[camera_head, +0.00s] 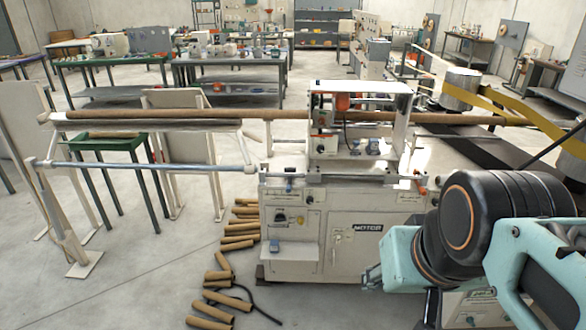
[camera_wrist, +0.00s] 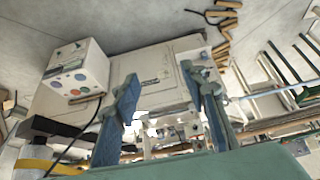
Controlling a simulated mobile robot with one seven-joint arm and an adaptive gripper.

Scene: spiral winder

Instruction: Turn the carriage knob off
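The spiral winder's carriage (camera_head: 395,103) is a white open frame on top of the machine, in the middle of the head view. A small white panel (camera_head: 325,146) with dark round controls sits on its front left; I cannot tell which control is the carriage knob or how it is set. My gripper (camera_head: 372,276) is at the lower right of the head view, in front of the machine cabinet and below the carriage. In the wrist view its two blue fingers (camera_wrist: 160,75) are spread apart with nothing between them.
The white cabinet marked MOTOR (camera_head: 368,228) carries a front panel with a dark dial (camera_head: 281,217). A control box (camera_wrist: 75,72) with coloured buttons shows in the wrist view. A long brown tube (camera_head: 190,114) runs leftward from the carriage. Cardboard tubes (camera_head: 228,302) lie on the floor.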

